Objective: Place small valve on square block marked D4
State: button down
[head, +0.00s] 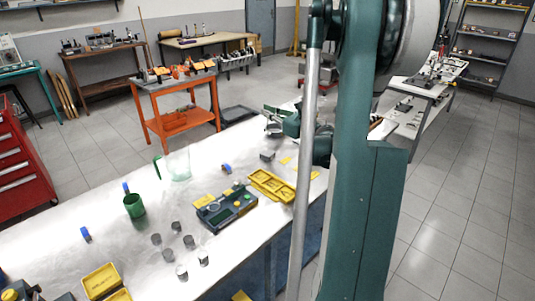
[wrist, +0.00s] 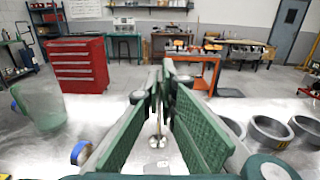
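My gripper (wrist: 160,100) fills the middle of the wrist view, with two green pads and a narrow gap between them. A small silvery valve (wrist: 157,140) shows in this gap, its thin stem up and its wider end down. I cannot tell whether the pads touch it. A small pale block (wrist: 157,166) shows just below the valve; no mark on it is readable. In the head view my gripper (head: 272,116) is at the table's far right, partly behind my arm. The valve is not discernible there, and no D4 mark is readable.
Grey rings (wrist: 271,132) stand close on the right in the wrist view, and a clear green cup (wrist: 42,108) on the left. On the table (head: 75,225) are a green mug (head: 134,206), several grey cylinders (head: 168,255), yellow trays (head: 272,188) and a dark fixture (head: 228,208).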

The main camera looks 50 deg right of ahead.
aim_at(267, 133)
jog(key=shift+f+b, duration=0.8)
jog(key=shift+f, duration=2.3)
jog(key=shift+f+b, duration=0.5)
jog(key=shift+f, duration=1.4)
jog(key=shift+f, duration=0.2)
jog(key=c, duration=2.7)
grip_release()
jog(key=shift+r, duration=0.2)
